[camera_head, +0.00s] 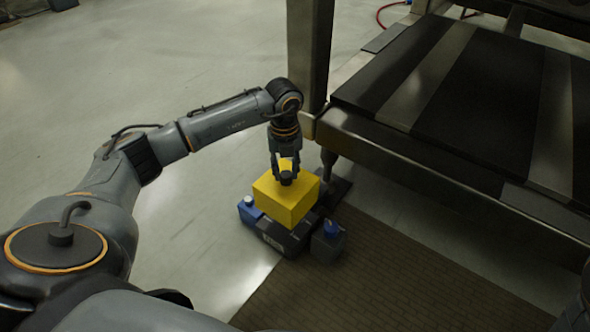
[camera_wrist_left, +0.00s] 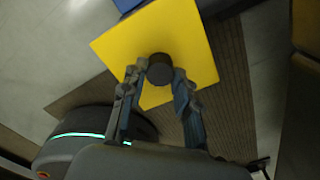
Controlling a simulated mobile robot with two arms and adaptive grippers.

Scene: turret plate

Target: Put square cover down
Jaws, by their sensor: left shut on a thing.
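The square cover (camera_head: 288,202) is a yellow block with a dark round knob on top. My left gripper (camera_head: 285,178) reaches down from above and is shut on the knob. In the head view the cover is over a dark base with blue parts (camera_head: 285,238) on the floor; whether it touches the base I cannot tell. In the left wrist view the yellow cover (camera_wrist_left: 150,50) fills the upper middle, and the fingers (camera_wrist_left: 157,78) flank its dark knob (camera_wrist_left: 160,68). My right gripper is not in view.
A large metal frame with a dark slatted top (camera_head: 480,100) stands to the right, its post (camera_head: 308,50) close behind the gripper. A brown ribbed mat (camera_head: 390,275) lies in front. Open grey floor (camera_head: 190,240) lies to the left.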

